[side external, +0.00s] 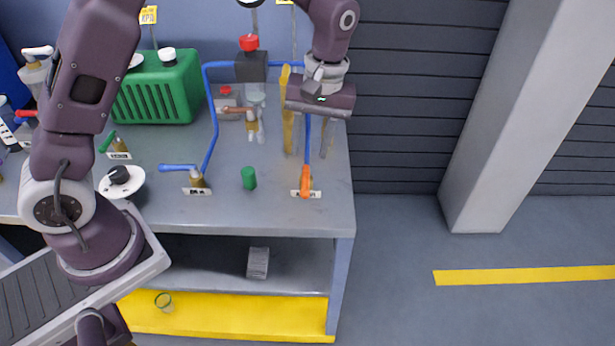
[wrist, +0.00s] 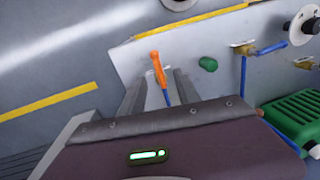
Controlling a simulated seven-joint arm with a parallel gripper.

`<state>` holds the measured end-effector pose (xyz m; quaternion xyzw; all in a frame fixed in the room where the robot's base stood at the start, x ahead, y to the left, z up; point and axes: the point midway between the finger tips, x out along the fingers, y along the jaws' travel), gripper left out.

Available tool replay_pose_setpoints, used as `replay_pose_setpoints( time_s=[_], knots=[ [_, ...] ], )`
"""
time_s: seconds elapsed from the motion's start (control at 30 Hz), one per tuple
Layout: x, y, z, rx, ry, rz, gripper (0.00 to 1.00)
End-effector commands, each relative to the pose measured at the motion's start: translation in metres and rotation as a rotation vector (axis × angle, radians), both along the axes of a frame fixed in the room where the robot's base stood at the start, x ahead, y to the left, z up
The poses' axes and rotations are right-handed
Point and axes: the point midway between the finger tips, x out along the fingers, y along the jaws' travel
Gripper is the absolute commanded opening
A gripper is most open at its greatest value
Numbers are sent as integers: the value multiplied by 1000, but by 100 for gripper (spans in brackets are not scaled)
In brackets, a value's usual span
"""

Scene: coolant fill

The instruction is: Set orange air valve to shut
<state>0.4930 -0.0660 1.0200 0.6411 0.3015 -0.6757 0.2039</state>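The orange valve handle (side external: 306,181) sits at the right end of the bench, near the front edge, and points toward that edge. A blue pipe (side external: 308,138) runs up behind it, and a small label (side external: 296,193) lies at its base, too small to read surely. The handle also shows in the wrist view (wrist: 157,66), just beyond my fingertips. My gripper (side external: 307,152) is above and behind the handle, fingers pointing down, apart and empty. In the wrist view my gripper's fingers (wrist: 160,82) stand to either side of the blue pipe's line. I see no contact with the handle.
A green cylinder (side external: 248,178) stands left of the orange handle. Bench front is mostly clear.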

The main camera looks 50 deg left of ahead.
Motion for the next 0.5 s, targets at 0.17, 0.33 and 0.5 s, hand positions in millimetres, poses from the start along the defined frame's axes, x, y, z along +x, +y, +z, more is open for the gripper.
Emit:
replay_pose_setpoints(
  time_s=[0.17, 0.33, 0.5],
  knots=[
    [9, -1, -35, 36, 39, 54, 39],
    [4, 4, -66, 36, 42, 56, 39],
    [1, 7, -92, 35, 38, 56, 39]
  ],
)
